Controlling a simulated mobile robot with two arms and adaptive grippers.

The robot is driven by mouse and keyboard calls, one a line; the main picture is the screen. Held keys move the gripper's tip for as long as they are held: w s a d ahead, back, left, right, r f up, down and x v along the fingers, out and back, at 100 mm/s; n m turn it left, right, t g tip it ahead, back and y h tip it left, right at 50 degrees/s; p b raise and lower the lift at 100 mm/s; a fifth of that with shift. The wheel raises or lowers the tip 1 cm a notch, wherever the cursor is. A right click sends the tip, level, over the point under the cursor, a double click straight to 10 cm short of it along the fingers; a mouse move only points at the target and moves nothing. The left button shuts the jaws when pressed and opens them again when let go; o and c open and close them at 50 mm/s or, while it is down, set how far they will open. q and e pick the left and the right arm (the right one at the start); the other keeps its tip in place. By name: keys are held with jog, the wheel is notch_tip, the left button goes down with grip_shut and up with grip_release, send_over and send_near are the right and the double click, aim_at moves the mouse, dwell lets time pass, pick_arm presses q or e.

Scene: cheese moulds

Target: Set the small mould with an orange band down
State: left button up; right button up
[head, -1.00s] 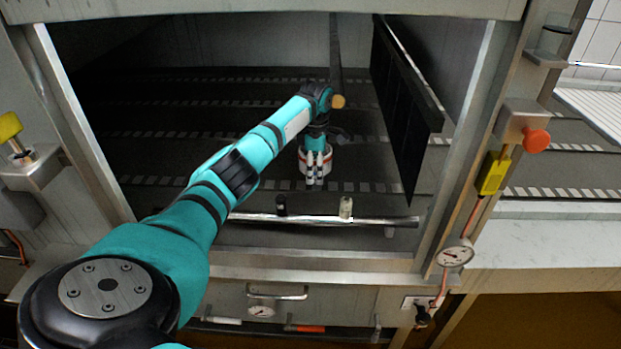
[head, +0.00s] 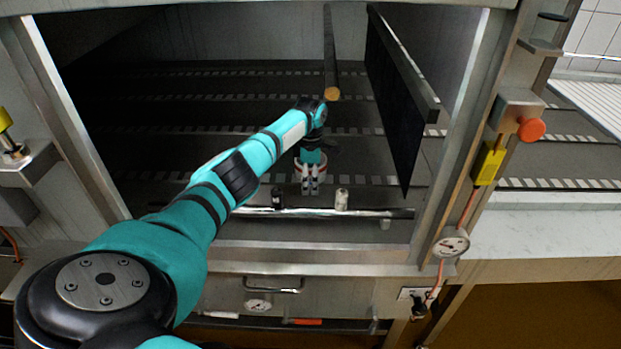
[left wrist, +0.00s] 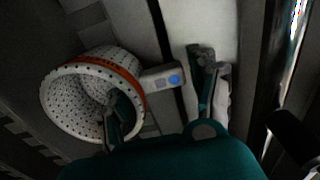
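The small white perforated mould with an orange band (left wrist: 72,102) lies at the left of the left wrist view, its mouth turned partly toward the camera. In the head view the mould (head: 299,173) is partly hidden behind my left gripper (head: 311,188). In the left wrist view my left gripper (left wrist: 160,100) has its fingers spread, one reaching inside the mould's mouth and the other outside its wall, with a gap to the wall. Whether the mould's base rests fully on the dark surface is hidden. My right gripper is not in view.
A metal bar (head: 250,212) with a black knob (head: 277,197) and a pale knob (head: 341,199) runs along the front. A dark panel (head: 395,110) hangs on the right, beside a round-ended pole (head: 331,60). The dark slotted surface (head: 180,150) to the left is clear.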

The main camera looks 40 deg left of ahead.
pick_arm(q)
jog(key=shift+o, duration=0.7)
notch_tip(320, 180, up, 12)
jog(key=shift+r, duration=0.2)
